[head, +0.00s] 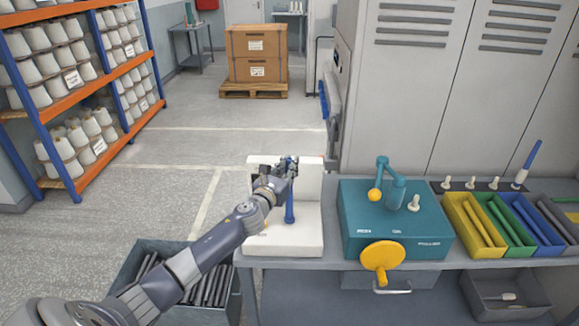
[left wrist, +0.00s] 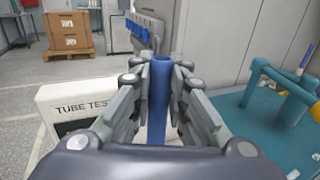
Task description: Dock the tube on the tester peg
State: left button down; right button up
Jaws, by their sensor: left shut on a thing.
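My left gripper (head: 290,168) is shut on a blue tube (head: 289,207), near the tube's upper part. The tube stands upright in front of the white tester (head: 312,226), over its base. In the left wrist view the blue tube (left wrist: 159,95) is between the fingers (left wrist: 160,75), and the tester (left wrist: 60,97) shows the lettering "TUBE TEST" behind and to the left. I do not see the tester peg, and I cannot tell whether the tube's lower end is around it or above it. My right gripper is not in view.
Right of the tester stands a teal machine (head: 360,228) with a yellow handle (head: 382,256). Farther right are yellow, green and blue trays (head: 456,236) with tubes. A dark crate (head: 150,250) of dark tubes stands below my left arm. A blue tube (head: 531,155) stands at the back right.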

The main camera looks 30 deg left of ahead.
pick_arm(q)
jog(key=shift+w, duration=0.1)
dwell(1.0)
jog(key=shift+f, duration=0.2)
jog(key=shift+f+b, duration=0.3)
jog(key=shift+b, duration=0.1)
jog(key=c, duration=1.8)
grip_release()
jog(key=shift+s+d+p, duration=0.3)
jog(key=shift+s, duration=1.55)
jog(key=shift+s+d+p, duration=0.3)
jog(key=shift+s+p, duration=0.05)
jog(key=shift+s, duration=1.45)
jog(key=shift+s+d+p, duration=0.3)
jog(key=shift+s, duration=1.55)
